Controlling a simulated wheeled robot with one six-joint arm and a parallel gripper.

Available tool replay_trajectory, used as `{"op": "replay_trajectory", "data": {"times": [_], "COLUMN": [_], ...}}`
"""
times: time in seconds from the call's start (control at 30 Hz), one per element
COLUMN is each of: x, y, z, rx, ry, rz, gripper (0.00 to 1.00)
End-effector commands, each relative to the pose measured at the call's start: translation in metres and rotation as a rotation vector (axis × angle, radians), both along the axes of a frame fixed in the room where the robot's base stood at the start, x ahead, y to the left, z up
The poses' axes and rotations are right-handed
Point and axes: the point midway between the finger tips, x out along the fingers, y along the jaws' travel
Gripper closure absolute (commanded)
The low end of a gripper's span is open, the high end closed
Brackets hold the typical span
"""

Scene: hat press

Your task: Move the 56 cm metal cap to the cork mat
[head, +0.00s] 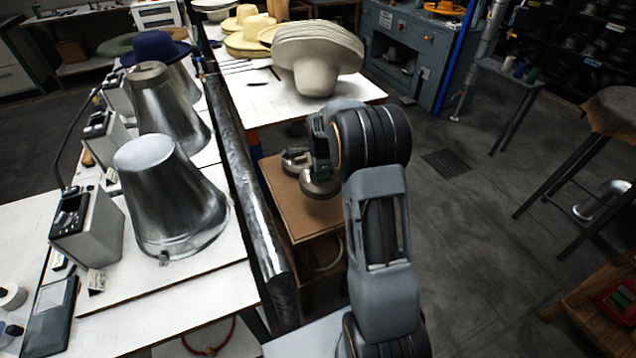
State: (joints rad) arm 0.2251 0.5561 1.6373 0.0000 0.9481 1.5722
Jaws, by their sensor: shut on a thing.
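My gripper (299,160) is at the end of my arm, over a brown board (283,192) that looks like the cork mat. It is shut on a grey metal object, small and dark in this view. I cannot make out its shape or size, or whether it touches the board. Tall tapered metal caps stand in a row on the white bench at left: a front one (165,195) and a middle one (165,108). Another stands behind, mostly hidden. Small cards stand by them, but I cannot read a size. My arm hides part of the board.
A thick dark rail (243,170) runs along the bench edge, between the caps and the board. A control box (88,228) stands beside the front cap. A white table (262,98) with stacked pale hats (317,52) is behind the board.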

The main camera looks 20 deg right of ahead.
Motion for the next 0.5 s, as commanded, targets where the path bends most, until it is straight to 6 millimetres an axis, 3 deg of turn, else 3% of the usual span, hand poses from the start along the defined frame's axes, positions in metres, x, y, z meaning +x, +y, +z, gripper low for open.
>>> {"op": "replay_trajectory", "data": {"times": [0.5], "x": [0.001], "y": [-0.006], "z": [-0.013], "rx": [-0.001], "ry": [-0.003], "rz": [-0.041], "gripper": [1.0]}}
